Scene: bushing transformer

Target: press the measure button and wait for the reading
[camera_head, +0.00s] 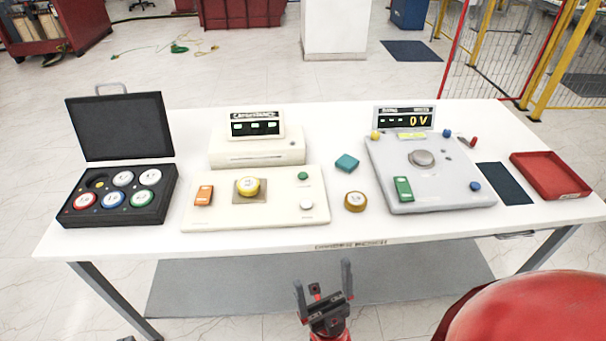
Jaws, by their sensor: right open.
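A cream capacitance meter (257,146) stands at the back of the white table, its dark display (254,128) showing green dashes. Its cream front panel (275,213) carries an orange switch (203,195), a small green button (303,176) and a white button (307,205). I cannot read which one is labelled measure. A yellow round piece (248,186) with a white top sits on the panel's square pad. My right gripper (323,281) is open and empty, in front of the table's front edge, apart from the panel. My left gripper is not in view.
A grey tester (440,178) with a "0 V" display stands to the right. A black case (118,198) of colored round pieces is left. A brown-yellow roll (355,201), teal block (346,163), dark mat (505,184) and red tray (551,176) lie on the table.

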